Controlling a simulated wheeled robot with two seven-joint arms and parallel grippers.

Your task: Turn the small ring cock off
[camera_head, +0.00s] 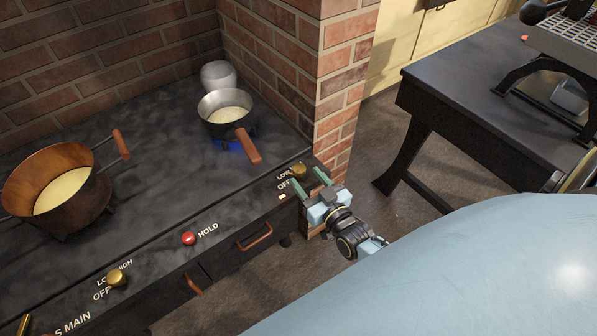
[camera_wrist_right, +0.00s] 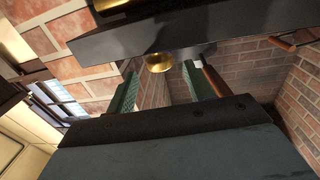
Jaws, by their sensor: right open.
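The small ring cock is a brass knob (camera_head: 298,171) beside LOW and OFF marks at the right end of the stove front. My right gripper (camera_head: 308,181) is open, its two green fingers pointing at the knob from the front. In the right wrist view the brass knob (camera_wrist_right: 160,62) shows between the spread fingertips (camera_wrist_right: 158,72), with no clear contact. A small saucepan (camera_head: 224,106) with pale contents sits on the small ring, and a blue flame glows beneath it. My left gripper is not in view.
A larger copper pot (camera_head: 57,184) stands at the left. A red HOLD button (camera_head: 188,238) and another brass knob (camera_head: 117,278) are on the front. A white jar (camera_head: 218,75) stands behind the saucepan. A brick pillar (camera_head: 335,85) rises just behind the gripper.

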